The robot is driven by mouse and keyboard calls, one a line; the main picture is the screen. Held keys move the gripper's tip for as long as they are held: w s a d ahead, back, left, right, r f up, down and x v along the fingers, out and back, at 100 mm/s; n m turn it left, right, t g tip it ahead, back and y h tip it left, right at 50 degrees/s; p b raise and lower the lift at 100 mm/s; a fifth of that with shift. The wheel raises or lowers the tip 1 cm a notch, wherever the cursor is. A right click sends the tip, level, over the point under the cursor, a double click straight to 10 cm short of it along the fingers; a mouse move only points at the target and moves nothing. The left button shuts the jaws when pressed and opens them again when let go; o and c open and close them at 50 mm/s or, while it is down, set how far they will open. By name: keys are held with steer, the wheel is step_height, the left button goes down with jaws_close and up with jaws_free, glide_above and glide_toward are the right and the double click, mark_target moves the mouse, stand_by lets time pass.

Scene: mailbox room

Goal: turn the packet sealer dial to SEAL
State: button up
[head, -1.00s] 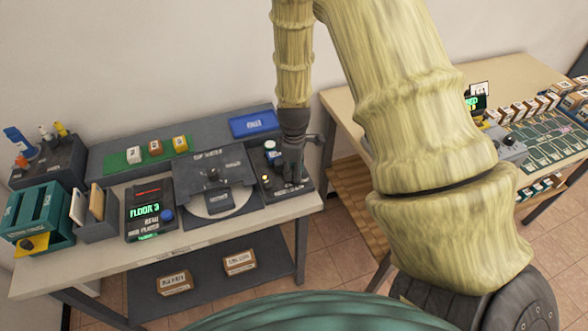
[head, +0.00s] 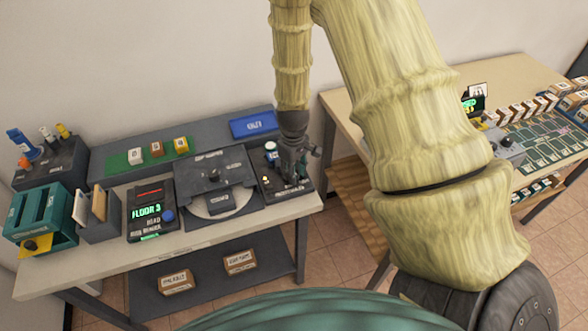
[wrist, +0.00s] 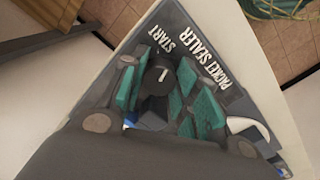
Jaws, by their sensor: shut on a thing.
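The packet sealer (wrist: 215,72) is a dark panel at the right end of the left bench. In the head view the packet sealer (head: 300,187) lies under my gripper (head: 293,172), which points down at it. In the wrist view my gripper (wrist: 162,82) has its teal-padded fingers on either side of the black dial (wrist: 160,76) and is shut on it. The dial's white mark points roughly up in that view, towards the printed word START (wrist: 171,42). No SEAL label can be made out; the fingers hide part of the panel.
The dark machine with a round plate (head: 213,185) stands directly left of the sealer. The bench ends just right of the sealer, with a gap before the second table (head: 345,108).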

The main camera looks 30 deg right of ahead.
steer(key=m+p, duration=0.1)
steer(key=m, duration=0.4)
steer(key=shift+w+m, duration=0.1)
steer(key=shift+m, duration=0.6)
steer(key=o, duration=1)
steer(key=shift+r, duration=0.1)
step_height(320, 180, up, 12)
steer(key=shift+f, duration=0.1)
stand_by(0.3)
